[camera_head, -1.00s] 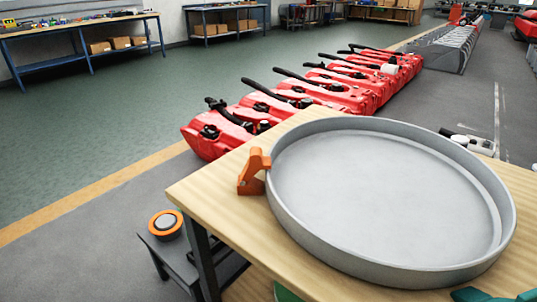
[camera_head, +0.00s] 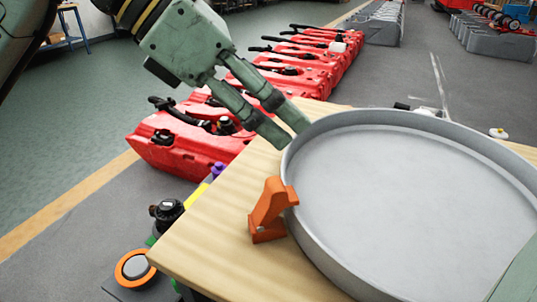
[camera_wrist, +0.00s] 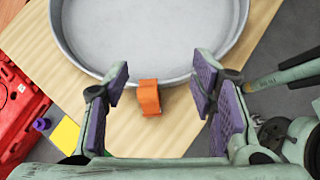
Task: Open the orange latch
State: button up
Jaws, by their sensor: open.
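The orange latch (camera_head: 268,211) sits at the left rim of a round grey pan (camera_head: 410,200) on a wooden table. It stands upright on the tabletop with its top against the pan's rim. My gripper (camera_head: 291,129) comes in from the upper left in the head view, above the table near the rim, behind the latch and apart from it. In the wrist view the latch (camera_wrist: 149,97) shows between and beyond the open fingers of my gripper (camera_wrist: 158,80). The purple finger pads are empty.
The wooden tabletop (camera_head: 215,235) is bare left of the latch. Red tanks (camera_head: 190,140) stand in a row on the floor behind the table. An orange-rimmed round object (camera_head: 135,268) lies low at the left, near a dark fitting (camera_head: 166,213).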

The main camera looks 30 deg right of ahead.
aim_at(274, 184)
jog(key=f+y, duration=0.1)
jog(key=f, duration=0.3)
jog(key=w+d+f+t+y+b, duration=0.1)
jog(key=f, duration=0.4)
jog(key=w+d+f+y, duration=0.1)
jog(key=f, duration=0.4)
jog(key=shift+w+n+t+y, duration=0.15)
jog(key=shift+n+t+y, duration=0.15)
jog(key=shift+n+y, duration=0.1)
jog(key=shift+c, duration=0.4)
grip_shut()
